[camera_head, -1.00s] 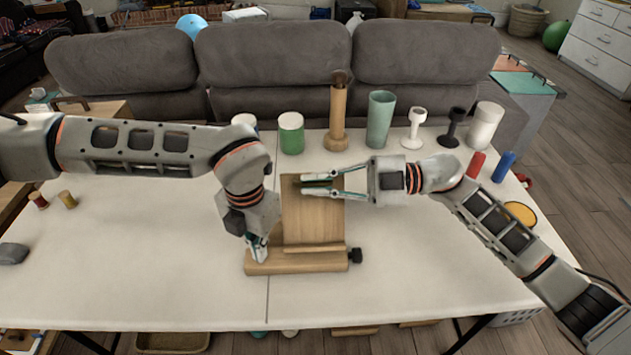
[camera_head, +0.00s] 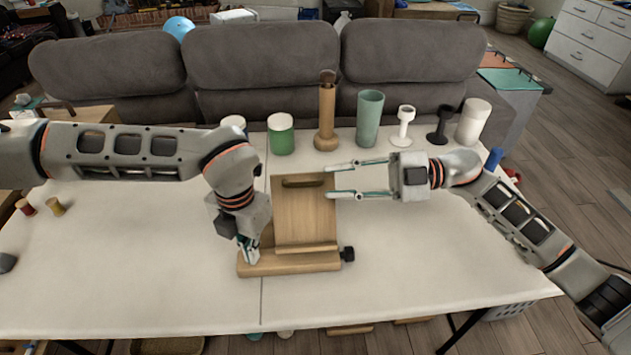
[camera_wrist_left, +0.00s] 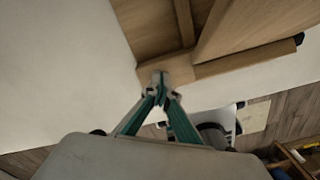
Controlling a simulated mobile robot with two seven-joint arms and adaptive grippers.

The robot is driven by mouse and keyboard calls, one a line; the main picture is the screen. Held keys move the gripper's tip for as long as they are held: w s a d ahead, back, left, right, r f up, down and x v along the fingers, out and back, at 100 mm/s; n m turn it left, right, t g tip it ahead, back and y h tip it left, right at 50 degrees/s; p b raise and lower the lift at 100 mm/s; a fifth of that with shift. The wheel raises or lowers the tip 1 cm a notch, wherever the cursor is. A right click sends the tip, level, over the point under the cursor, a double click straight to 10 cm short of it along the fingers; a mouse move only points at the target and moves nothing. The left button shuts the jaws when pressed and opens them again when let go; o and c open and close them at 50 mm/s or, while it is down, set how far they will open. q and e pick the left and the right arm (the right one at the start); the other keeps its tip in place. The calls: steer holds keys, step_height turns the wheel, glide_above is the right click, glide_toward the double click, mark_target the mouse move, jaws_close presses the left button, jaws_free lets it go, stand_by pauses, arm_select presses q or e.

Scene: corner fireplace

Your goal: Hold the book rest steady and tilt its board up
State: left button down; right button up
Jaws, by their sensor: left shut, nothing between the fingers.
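The wooden book rest has a low base (camera_head: 290,264) with a dark knob (camera_head: 347,254) at its right end. Its board (camera_head: 303,215), with a slot near the top and a ledge at the bottom, stands tilted up from the base; the raised angle also shows in the left wrist view (camera_wrist_left: 250,28). My left gripper (camera_head: 250,257) is shut and empty, its tips down at the base's left end, against or just above the wood. My right gripper (camera_head: 328,181) is open and empty, its fingertips by the board's upper right edge; I cannot tell whether they touch it.
A green cup (camera_head: 281,134), a wooden vase (camera_head: 327,115), a teal tumbler (camera_head: 370,118), two candle holders and a white cylinder (camera_head: 473,122) line the table's back edge before the grey sofa. Two spools (camera_head: 55,207) stand at left. The table's front right is clear.

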arm_select(q)
steer(key=shift+f, duration=0.15)
arm_select(e)
steer(key=d, duration=0.5)
steer(key=shift+d, duration=0.25)
